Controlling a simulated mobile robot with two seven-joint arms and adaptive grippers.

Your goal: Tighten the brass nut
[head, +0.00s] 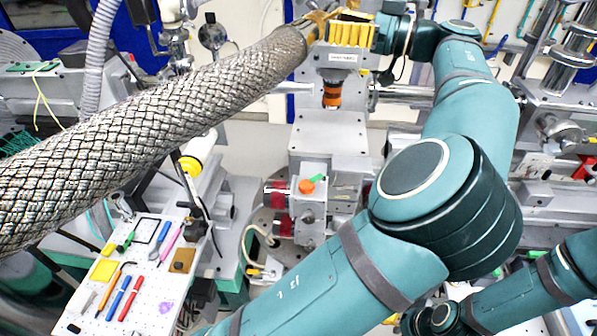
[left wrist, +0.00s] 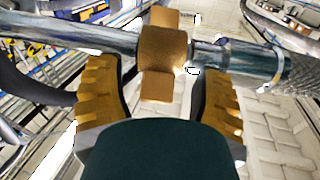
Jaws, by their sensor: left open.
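The brass nut (left wrist: 162,50) is a winged golden collar on a metal pipe joint, in the upper middle of the left wrist view. In the head view it shows small at the top (head: 317,18), at the end of the braided hose (head: 170,125). My left gripper (left wrist: 160,82) is open, with one yellow ridged finger on each side of the nut. Visible gaps separate the fingers from the nut's body. In the head view, my left gripper (head: 338,28) is beside the nut, coming from the right. My right gripper's fingers do not show.
The thick hose crosses the left half of the head view. A white pegboard (head: 140,270) with several hand tools is at the lower left. A grey instrument column (head: 330,145) with an orange knob (head: 306,186) stands below the nut.

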